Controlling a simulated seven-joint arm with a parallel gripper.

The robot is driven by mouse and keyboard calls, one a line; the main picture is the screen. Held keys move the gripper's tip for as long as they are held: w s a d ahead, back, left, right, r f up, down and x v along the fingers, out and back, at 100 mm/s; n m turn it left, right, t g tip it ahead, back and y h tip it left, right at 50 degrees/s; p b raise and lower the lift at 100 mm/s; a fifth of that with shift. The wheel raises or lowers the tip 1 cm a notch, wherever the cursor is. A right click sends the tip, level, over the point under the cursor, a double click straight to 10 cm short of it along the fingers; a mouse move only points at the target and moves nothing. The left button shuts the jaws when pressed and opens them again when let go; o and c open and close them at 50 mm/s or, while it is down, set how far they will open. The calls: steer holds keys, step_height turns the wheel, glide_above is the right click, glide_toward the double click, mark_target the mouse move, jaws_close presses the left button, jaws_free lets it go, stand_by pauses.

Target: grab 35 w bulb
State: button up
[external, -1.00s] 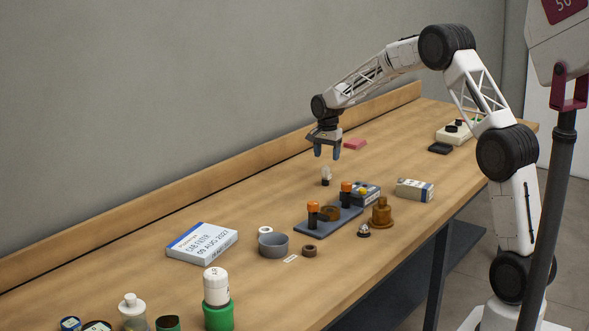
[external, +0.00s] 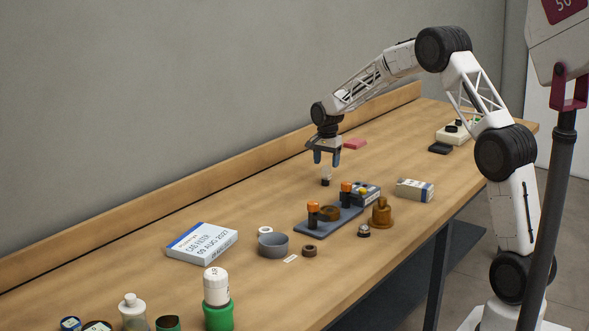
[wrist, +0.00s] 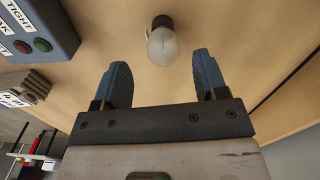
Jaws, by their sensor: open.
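In the wrist view the bulb (wrist: 162,46) lies just beyond and between the two blue fingertips of my gripper (wrist: 161,62), apart from both. My gripper is open, empty and points down. A second small bulb-like piece (external: 364,231) with a dark red base sits nearer the front edge. No wattage marking is legible on either.
A pink block (external: 354,143) lies behind.

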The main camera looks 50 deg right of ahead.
mark_target(326, 166)
steer(key=shift+f, duration=0.1)
steer(key=shift+w+f, duration=0.15)
steer(key=shift+f, duration=2.35)
steer(key=shift+c, duration=0.3)
steer(key=c, duration=0.9)
